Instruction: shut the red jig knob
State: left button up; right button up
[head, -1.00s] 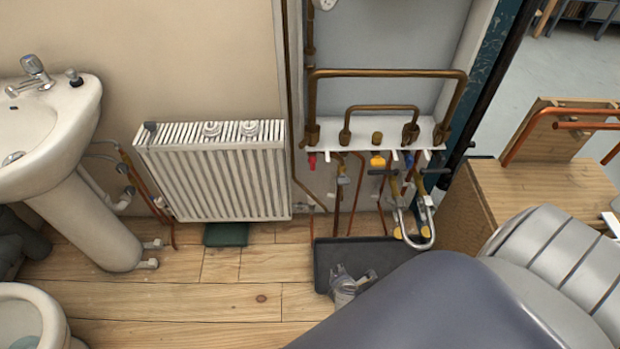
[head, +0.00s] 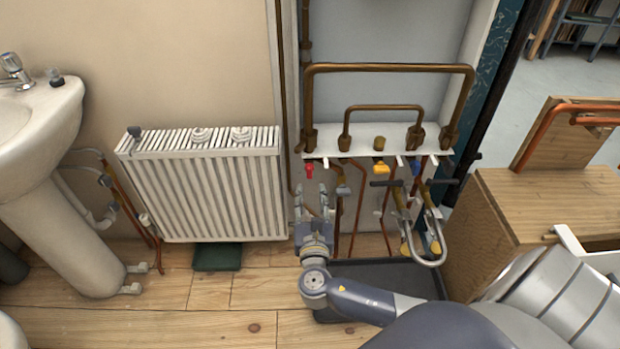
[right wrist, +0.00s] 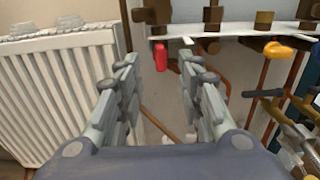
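The red jig knob (head: 309,171) hangs under the left end of the white shelf (head: 335,145), below the brass pipe fittings. In the right wrist view the red knob (right wrist: 160,56) is ahead, above and between my fingertips. My right gripper (head: 313,191) points up toward the knob from below; its fingers are apart and empty, and a gap shows between the gripper and the knob. The fingers also show spread in the right wrist view (right wrist: 167,72). My left gripper is not in view.
A white radiator (head: 215,190) stands to the left of my right gripper. A yellow knob (head: 381,168), copper pipes and a pipe bender (head: 428,262) are to the right. A dark tray (head: 400,275) lies on the floor below. A wooden bench (head: 530,200) stands at the right.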

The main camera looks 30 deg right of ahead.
aim_at(310, 172)
jog(key=b+x, duration=0.1)
jog(key=x, duration=0.7)
jog(key=shift+w+f, duration=0.1)
jog(key=shift+w, duration=0.05)
grip_shut()
